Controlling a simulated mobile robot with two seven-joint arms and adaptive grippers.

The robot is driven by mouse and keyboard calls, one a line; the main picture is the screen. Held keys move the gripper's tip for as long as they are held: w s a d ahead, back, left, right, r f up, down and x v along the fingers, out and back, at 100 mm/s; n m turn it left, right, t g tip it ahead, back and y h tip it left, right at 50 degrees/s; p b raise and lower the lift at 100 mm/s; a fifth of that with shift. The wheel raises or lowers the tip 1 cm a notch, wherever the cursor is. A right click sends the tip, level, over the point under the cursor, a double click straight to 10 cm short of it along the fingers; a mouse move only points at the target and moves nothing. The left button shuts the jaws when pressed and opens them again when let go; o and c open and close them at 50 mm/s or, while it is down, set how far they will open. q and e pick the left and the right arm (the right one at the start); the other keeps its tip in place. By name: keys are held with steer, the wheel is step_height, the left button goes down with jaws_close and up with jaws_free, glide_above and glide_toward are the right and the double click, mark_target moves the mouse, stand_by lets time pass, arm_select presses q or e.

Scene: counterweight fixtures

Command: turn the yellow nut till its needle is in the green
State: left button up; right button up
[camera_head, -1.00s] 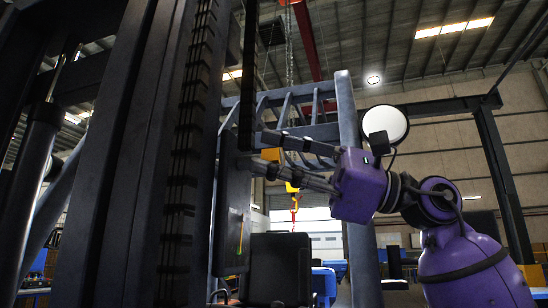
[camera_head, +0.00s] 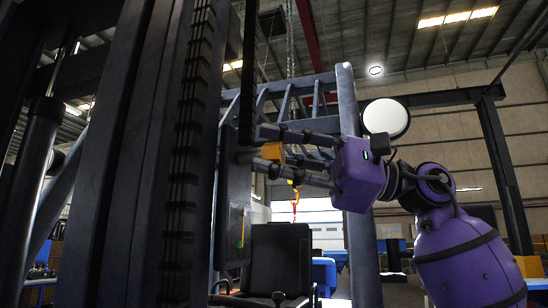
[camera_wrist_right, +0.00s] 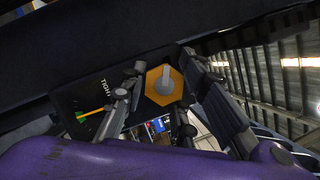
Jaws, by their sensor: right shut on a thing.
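The yellow nut (camera_head: 272,152) is a hexagon on a grey stud that sticks out from a dark panel (camera_head: 233,190). In the right wrist view the nut (camera_wrist_right: 154,96) shows face-on, with the round grey stud end in its middle. My right gripper (camera_head: 274,160) is shut on the nut, with one finger on each side of it. A small gauge (camera_wrist_right: 94,113) with yellow, green and red parts is on the panel beside the word "TIGHT". It is too small to tell where its needle stands. My left gripper is not in view.
A tall dark mast (camera_head: 130,150) fills the left of the head view. A blue-grey upright frame (camera_head: 357,215) stands behind my right gripper. A black seat (camera_head: 280,258) is below the panel. A red and yellow hook hangs farther back.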

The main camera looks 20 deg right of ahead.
steer(key=o, duration=0.9)
steer(key=shift+s+a+f, duration=0.1)
steer(key=shift+a+f, duration=0.05)
steer(key=shift+f, duration=0.25)
steer(key=shift+o, duration=0.6)
steer(key=shift+s+r, duration=0.15)
steer(key=v, duration=1.2)
steer(key=shift+r, duration=0.15)
